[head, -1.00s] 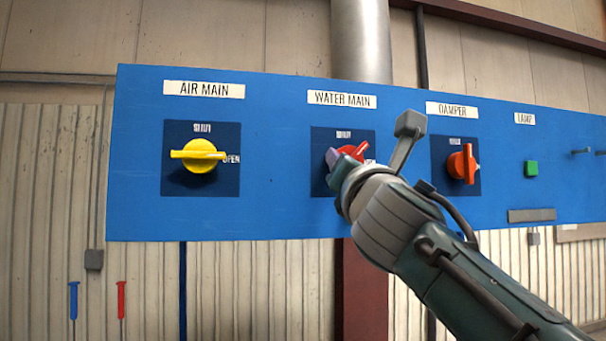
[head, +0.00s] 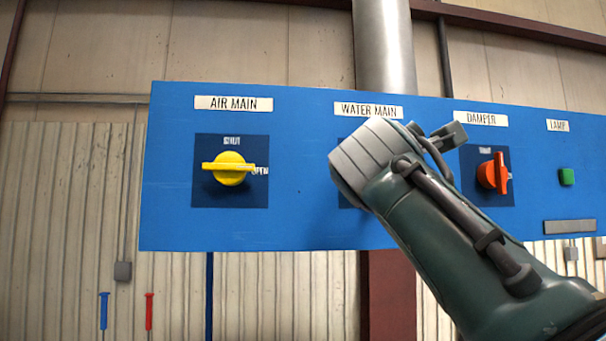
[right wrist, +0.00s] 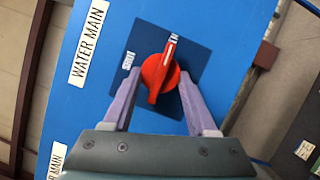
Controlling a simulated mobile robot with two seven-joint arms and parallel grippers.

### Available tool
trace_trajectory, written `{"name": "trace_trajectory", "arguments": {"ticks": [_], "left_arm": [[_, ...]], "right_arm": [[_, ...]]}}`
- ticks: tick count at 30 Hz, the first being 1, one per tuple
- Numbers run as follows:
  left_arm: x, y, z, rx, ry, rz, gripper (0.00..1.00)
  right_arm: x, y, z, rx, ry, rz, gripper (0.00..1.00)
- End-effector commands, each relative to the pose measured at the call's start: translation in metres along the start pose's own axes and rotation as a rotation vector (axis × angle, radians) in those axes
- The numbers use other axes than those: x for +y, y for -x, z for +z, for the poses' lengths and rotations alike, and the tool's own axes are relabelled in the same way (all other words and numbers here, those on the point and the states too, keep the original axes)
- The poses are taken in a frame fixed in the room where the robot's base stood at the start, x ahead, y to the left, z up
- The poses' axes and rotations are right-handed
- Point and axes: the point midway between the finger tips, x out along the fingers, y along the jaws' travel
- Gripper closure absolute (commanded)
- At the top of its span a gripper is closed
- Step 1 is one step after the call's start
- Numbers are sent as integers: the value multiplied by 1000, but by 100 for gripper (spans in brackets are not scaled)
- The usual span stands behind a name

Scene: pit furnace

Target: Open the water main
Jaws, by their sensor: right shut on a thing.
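The red water main knob (right wrist: 155,82) sits on a dark square plate (right wrist: 190,62) under the WATER MAIN label (right wrist: 90,45). In the right wrist view its bar handle with a white line points up toward the partly covered OPEN mark; the SHUT mark (right wrist: 128,61) is to its left. My right gripper (right wrist: 160,74) is shut on the knob, one purple finger on each side. In the head view my right wrist hides the knob and most of its plate; the WATER MAIN label (head: 368,110) shows above. My left gripper is out of view.
On the same blue panel (head: 300,225) are the yellow air main knob (head: 229,168) to the left, and the orange damper knob (head: 493,174) and green lamp button (head: 567,177) to the right. Blue and red handles (head: 149,311) stand below left.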

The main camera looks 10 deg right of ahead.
Motion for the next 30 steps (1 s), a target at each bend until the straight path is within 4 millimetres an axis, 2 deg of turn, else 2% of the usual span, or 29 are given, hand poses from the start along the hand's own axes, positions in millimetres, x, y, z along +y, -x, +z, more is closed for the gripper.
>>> {"name": "trace_trajectory", "arguments": {"ticks": [19,20,27,30], "left_arm": [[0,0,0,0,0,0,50],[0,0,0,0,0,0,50],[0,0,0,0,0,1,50],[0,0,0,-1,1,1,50]], "right_arm": [[1,0,0,0,-51,-20,98],[1,0,0,0,-51,-20,41],[1,0,0,0,-49,-20,14],[1,0,0,0,-48,-20,12]]}}
